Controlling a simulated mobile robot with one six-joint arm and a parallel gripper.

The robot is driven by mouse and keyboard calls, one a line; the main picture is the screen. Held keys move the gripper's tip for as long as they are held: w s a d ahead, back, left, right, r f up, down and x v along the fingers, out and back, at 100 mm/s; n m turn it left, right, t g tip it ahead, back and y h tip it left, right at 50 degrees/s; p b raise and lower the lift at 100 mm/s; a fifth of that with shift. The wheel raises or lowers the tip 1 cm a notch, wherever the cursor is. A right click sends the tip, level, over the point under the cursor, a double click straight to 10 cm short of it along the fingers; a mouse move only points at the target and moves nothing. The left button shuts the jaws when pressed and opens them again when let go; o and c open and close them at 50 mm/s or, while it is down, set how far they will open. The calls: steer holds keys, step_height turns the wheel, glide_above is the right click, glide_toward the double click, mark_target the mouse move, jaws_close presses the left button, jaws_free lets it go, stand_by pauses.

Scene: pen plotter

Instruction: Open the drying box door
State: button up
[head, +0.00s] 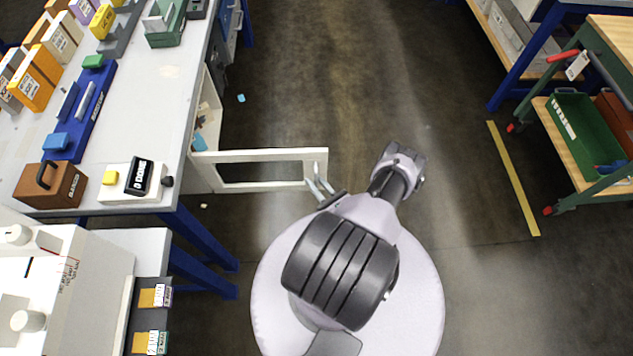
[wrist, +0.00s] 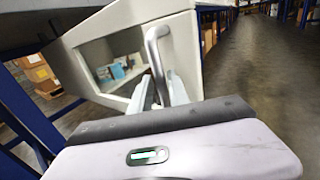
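The drying box (head: 207,125) stands under the left bench, and its white-framed door (head: 255,155) stands swung out into the aisle. In the wrist view the door frame (wrist: 72,62) surrounds a window-like opening, with small boxes seen through it. A grey bar handle (wrist: 156,58) is at the door's free edge. My gripper (head: 319,186) is at that edge, and in the wrist view its fingers (wrist: 163,92) lie on both sides of the handle's lower part, apparently shut on it. The exact contact is partly hidden.
The bench (head: 150,75) with boxes and tools is at the left, on blue legs (head: 200,238). A green-framed cart (head: 572,170) stands at the right beside a yellow floor strip (head: 514,180). The floor (head: 370,70) between them is clear, except for small scraps near the box.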

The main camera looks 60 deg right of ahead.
steer(key=p+v, duration=0.1)
steer(key=v, duration=1.6)
steer(key=shift+s+p, duration=0.15)
steer(key=shift+p, duration=0.15)
